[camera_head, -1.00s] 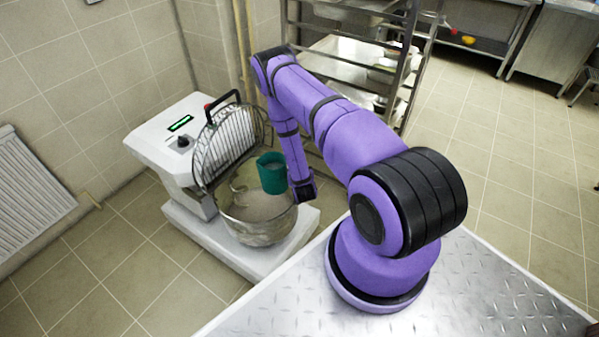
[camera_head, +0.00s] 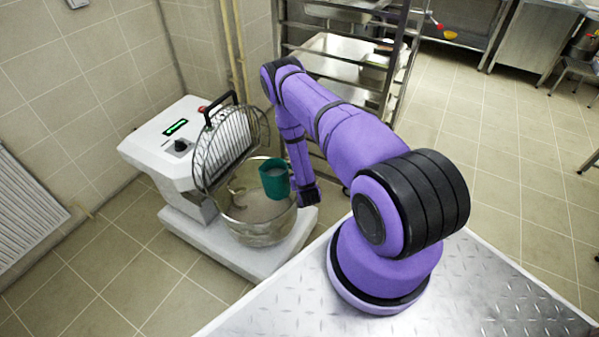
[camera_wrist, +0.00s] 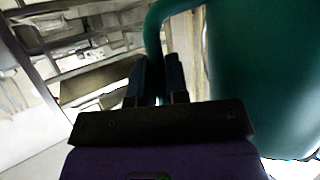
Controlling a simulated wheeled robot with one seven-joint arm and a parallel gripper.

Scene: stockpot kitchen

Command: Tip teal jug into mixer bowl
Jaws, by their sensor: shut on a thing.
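The teal jug (camera_head: 275,180) is above the right part of the mixer bowl (camera_head: 262,232), close to its rim. My gripper (camera_head: 294,189) is at the jug's right side. In the wrist view my gripper (camera_wrist: 160,85) is shut on the jug's handle, and the jug's body (camera_wrist: 265,75) fills the right side. The steel bowl holds a pale greyish mass around the mixer's tool. Whether the jug touches the bowl is hard to tell.
The mixer's wire guard (camera_head: 225,145) stands raised behind and left of the bowl. The white mixer body (camera_head: 165,150) is to the left. A steel rack (camera_head: 345,60) with shelves stands behind my arm. Open tiled floor lies to the right.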

